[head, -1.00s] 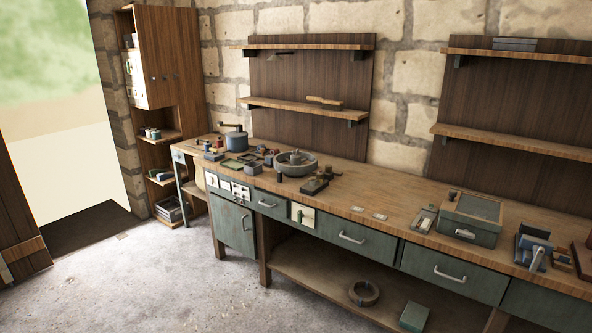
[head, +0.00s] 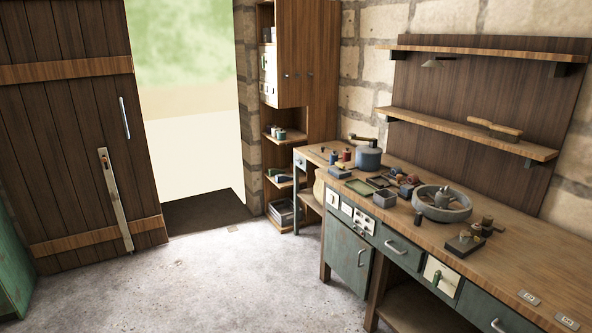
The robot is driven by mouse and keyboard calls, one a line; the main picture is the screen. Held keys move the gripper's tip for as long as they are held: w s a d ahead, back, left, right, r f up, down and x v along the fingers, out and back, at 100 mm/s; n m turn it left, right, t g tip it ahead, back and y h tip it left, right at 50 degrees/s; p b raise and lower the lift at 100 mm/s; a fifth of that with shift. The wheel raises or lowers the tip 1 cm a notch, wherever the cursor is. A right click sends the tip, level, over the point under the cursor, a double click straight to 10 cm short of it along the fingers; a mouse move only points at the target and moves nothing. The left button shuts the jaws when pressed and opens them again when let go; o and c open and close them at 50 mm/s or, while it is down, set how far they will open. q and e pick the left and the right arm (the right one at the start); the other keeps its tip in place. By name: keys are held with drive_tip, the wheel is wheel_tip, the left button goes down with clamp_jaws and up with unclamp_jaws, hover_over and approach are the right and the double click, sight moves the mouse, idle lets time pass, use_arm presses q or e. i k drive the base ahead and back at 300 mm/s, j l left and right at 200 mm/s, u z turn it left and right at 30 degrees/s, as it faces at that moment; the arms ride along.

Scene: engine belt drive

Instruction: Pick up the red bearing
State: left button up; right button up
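I cannot clearly make out a red bearing in the head view. Two small red items show on the workbench (head: 508,262). One reddish piece (head: 347,156) stands near the far left end, beside a round blue-grey pot (head: 368,158). Another red piece (head: 411,179) lies among small dark parts behind a grey round basin (head: 442,204). Both are too small to identify. Neither of my grippers is in view.
The workbench runs along the right wall, with drawers and a green cabinet (head: 349,250) below. A tall wooden cupboard (head: 307,60) stands beyond it. A plank door (head: 70,120) is at left, next to a bright opening. The concrete floor (head: 240,285) is clear.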

sight(413, 179)
drive_tip(key=i+j+z, duration=0.2)
drive_tip(key=i+z, duration=0.15)
drive_tip(key=i, duration=0.2)
drive_tip(key=i+j+z, duration=0.35)
drive_tip(key=i, duration=0.15)
